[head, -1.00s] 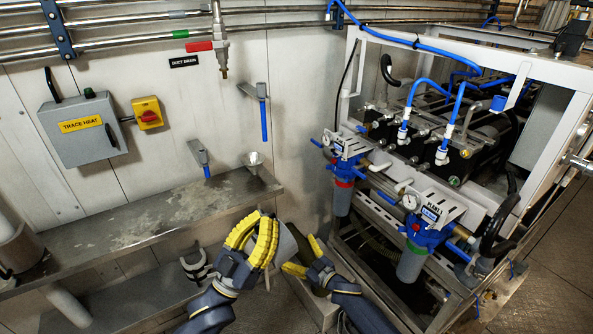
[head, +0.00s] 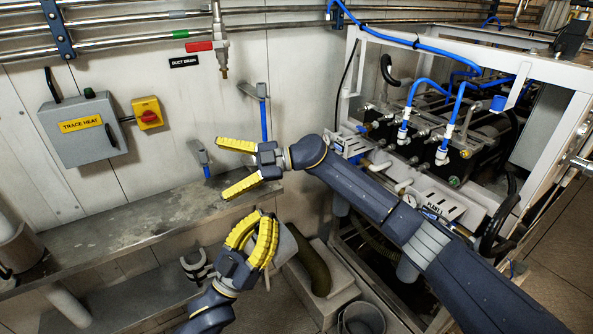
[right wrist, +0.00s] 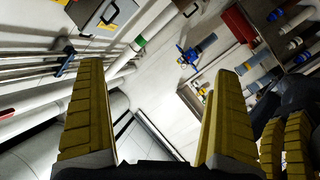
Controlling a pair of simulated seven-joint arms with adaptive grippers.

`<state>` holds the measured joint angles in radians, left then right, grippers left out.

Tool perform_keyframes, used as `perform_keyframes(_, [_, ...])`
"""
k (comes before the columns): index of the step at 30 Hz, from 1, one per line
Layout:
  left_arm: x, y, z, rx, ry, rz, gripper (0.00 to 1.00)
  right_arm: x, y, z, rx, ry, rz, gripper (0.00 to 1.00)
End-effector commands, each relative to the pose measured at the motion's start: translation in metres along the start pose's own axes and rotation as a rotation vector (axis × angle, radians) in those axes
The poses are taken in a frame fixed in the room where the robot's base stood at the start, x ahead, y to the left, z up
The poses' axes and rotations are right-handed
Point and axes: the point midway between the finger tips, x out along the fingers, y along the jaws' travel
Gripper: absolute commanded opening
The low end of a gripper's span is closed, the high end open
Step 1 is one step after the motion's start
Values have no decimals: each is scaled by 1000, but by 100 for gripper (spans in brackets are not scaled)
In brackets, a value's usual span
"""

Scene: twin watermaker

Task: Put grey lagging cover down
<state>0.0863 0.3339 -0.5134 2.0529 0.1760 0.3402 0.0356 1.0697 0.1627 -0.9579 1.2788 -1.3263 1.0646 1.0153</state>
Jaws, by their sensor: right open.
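My left gripper (head: 264,240) is low in the middle of the head view, its yellow fingers closed around a grey curved piece (head: 284,246) that looks like the grey lagging cover. Most of the piece is hidden behind the fingers. It is held in front of the bench, above a pale open box. My right gripper (head: 232,170) is open and empty above the right end of the steel bench (head: 140,217). Its spread yellow fingers also fill the right wrist view (right wrist: 150,115), with nothing between them.
A pale box (head: 328,290) on the floor holds an olive curved piece (head: 313,268). A bucket (head: 361,318) stands beside it. A dark and light C-shaped piece (head: 196,265) is on the lower shelf. The white-framed machine (head: 567,130) stands right, partly behind my right arm.

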Motion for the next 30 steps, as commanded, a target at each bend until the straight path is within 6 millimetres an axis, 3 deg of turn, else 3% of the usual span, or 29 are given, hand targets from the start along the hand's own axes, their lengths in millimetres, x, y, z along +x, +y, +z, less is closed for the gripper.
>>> perform_keyframes(3, [0, 0, -1, 0, 2, 0, 0, 5, -1, -33, -54, -48, -153, 100])
perform_keyframes(11, [0, 0, -1, 0, 2, 0, 0, -11, -25, -73, -103, -247, -478, 100])
perform_keyframes(17, [0, 0, -1, 0, 2, 0, 0, -51, -45, -85, -88, -486, -696, 100])
perform_keyframes(21, [0, 0, -1, 0, 2, 0, 0, -87, -54, -90, -57, -676, -805, 100])
perform_keyframes(30, [0, 0, -1, 0, 2, 0, 0, -152, -58, -102, 17, -1000, -904, 100])
